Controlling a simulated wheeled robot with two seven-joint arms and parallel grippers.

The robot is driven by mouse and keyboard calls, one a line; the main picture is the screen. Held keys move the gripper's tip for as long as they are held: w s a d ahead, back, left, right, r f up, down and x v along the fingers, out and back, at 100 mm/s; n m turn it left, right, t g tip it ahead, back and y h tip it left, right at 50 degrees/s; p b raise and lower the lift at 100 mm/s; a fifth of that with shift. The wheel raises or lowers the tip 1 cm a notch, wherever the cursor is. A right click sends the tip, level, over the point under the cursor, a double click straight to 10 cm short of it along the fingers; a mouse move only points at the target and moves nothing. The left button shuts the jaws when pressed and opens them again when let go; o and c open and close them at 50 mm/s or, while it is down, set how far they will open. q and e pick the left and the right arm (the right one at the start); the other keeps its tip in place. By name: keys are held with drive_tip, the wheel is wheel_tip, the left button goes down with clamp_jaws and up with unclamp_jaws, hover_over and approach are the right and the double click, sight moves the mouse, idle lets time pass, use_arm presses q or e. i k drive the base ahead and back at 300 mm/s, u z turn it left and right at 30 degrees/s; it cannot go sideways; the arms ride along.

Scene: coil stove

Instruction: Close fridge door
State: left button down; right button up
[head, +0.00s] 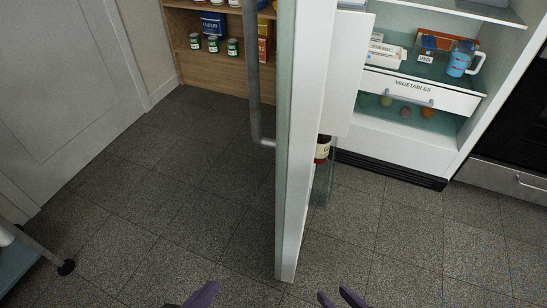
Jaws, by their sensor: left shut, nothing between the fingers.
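The fridge door (301,150) stands wide open, seen nearly edge-on in the middle of the head view. Its long grey handle (253,80) is on the left face. The fridge body (400,155) is behind it to the right, its inside exposed. My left gripper (201,294) is at the bottom edge, left of the door, shut and empty. My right gripper (339,298) is at the bottom edge, right of the door, its two fingertips apart with nothing visible between them. Neither gripper appears to touch the door.
The fridge holds a vegetable drawer (425,93), a blue pitcher (461,60) and boxes. A jar (322,149) sits in the door's shelf. A wooden shelf (215,70) with cans is at the back left. A dark oven (515,130) adjoins the fridge.

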sight(323, 46)
drive_tip(key=z, duration=2.6)
drive_tip(key=k, duration=1.25)
drive_tip(key=u, duration=1.3)
drive_tip(key=i, duration=1)
drive_tip(key=z, duration=0.05)
